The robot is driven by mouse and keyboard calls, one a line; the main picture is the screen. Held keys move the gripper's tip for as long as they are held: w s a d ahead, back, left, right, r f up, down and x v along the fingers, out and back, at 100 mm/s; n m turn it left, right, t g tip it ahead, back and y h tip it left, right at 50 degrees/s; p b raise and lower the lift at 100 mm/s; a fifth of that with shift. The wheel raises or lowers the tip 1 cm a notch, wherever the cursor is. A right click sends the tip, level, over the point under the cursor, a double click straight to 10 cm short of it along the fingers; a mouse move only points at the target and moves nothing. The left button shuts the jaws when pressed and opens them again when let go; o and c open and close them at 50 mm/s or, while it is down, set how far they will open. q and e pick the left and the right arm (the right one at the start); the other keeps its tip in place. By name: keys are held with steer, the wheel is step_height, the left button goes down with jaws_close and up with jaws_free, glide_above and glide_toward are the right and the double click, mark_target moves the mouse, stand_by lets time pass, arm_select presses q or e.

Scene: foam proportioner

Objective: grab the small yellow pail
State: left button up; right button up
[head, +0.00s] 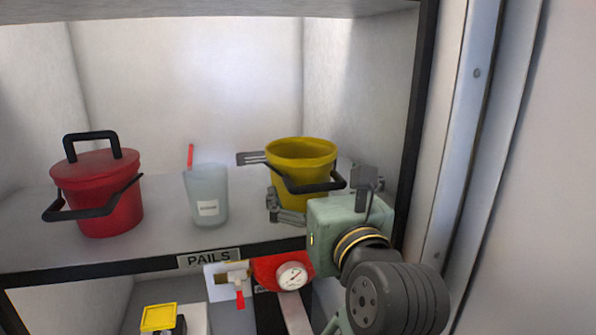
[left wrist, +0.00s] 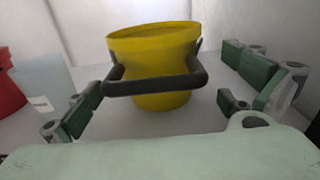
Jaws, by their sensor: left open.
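The small yellow pail (head: 301,160) stands upright on the shelf labelled PAILS, right of the frosted cup. Its black handle hangs down across its front. In the left wrist view the pail (left wrist: 153,70) is straight ahead, between the finger pads. My left gripper (head: 318,190) is open in front of the pail, with fingers to either side of it. In the left wrist view the left gripper (left wrist: 163,90) shows green-padded fingers spread wide, and I see no grip on the pail. The gripper body hides part of the pail's lower right side. My right gripper is not in view.
A red lidded pail (head: 100,195) with black handles stands at the left of the shelf (head: 160,235). A frosted cup (head: 207,195) with a red stick is between the pails. The dark cabinet frame (head: 415,110) is close on the right. A gauge (head: 291,276) sits below the shelf.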

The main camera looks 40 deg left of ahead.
mark_target(309, 182)
arm_select(q)
steer(key=shift+a+r, duration=0.1)
steer(key=shift+r, duration=0.2)
steer(key=shift+w+a+r+p, duration=0.2)
steer(key=shift+a+p, duration=0.15)
steer(key=shift+p, duration=0.25)
steer(key=shift+w+a+r+p, duration=0.1)
steer(key=shift+w+a+p, duration=0.1)
steer(key=shift+a+p, duration=0.25)
steer(key=x, duration=0.1)
steer(key=p+x, duration=0.1)
steer(key=shift+w+a+f, duration=0.25)
steer(key=shift+a+f, duration=0.05)
steer(key=shift+f, duration=0.05)
steer(key=shift+w+a, duration=0.15)
steer(key=shift+a, duration=0.1)
steer(key=shift+f, duration=0.1)
steer(key=shift+d, duration=0.2)
steer(key=shift+c, duration=0.9)
steer(key=shift+a, duration=0.1)
steer(key=c, duration=0.6)
steer(key=shift+c, duration=1.1)
steer(key=shift+r, duration=0.2)
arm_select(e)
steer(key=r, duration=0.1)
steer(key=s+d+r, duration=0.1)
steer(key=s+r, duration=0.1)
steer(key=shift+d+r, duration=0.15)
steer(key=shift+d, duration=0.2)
